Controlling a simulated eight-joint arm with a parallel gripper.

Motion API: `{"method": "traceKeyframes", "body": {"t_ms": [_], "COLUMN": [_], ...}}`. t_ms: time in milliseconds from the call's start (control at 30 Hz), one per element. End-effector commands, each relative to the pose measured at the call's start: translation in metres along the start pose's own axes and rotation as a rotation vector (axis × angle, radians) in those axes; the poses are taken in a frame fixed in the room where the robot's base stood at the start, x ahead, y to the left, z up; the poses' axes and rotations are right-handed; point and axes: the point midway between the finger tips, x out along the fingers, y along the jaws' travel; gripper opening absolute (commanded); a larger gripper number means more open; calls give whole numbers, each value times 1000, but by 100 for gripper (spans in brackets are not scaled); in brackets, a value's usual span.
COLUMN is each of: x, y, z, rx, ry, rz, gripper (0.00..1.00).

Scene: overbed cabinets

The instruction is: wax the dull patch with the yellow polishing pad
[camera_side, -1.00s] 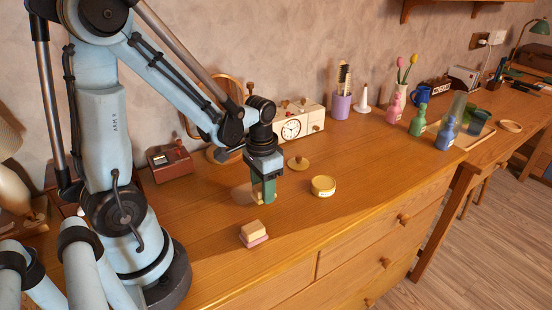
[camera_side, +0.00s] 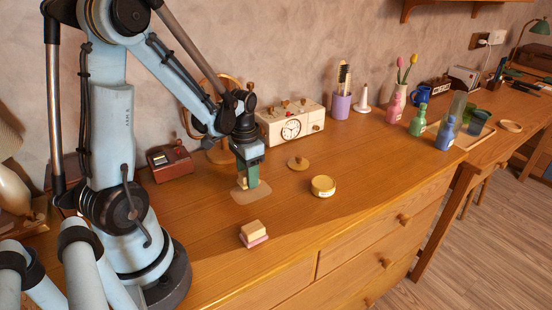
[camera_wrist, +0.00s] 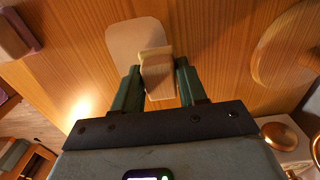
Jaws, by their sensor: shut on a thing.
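The dull patch (camera_side: 252,195) is a pale, rounded area on the wooden top, below my gripper in the side view. It also shows in the wrist view (camera_wrist: 128,35). My gripper (camera_side: 249,178) points down over the patch, its green fingers shut on a small pale yellow-tan block, the polishing pad (camera_wrist: 157,68). In the wrist view the pad sits between the fingertips and overlaps the patch's near part. In the side view the fingers mostly hide the pad. I cannot tell whether its underside touches the surface.
A cream block on a pink base (camera_side: 254,235) stands near the front edge. A round yellow tin (camera_side: 323,185) and a knobbed wooden lid (camera_side: 298,163) lie to the right.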

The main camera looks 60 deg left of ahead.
Motion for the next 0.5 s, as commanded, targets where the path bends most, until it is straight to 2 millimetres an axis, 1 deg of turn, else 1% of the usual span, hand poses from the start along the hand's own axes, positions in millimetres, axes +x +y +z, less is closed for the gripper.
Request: {"method": "traceKeyframes", "body": {"t_ms": [33,333,500], "x": [0,-2,-3], "y": [-6,-32,-14], "z": [0,0,0], "rx": [-3,-3,4], "ry": [0,0,0], "rz": [0,0,0], "gripper": [17,17,17]}}
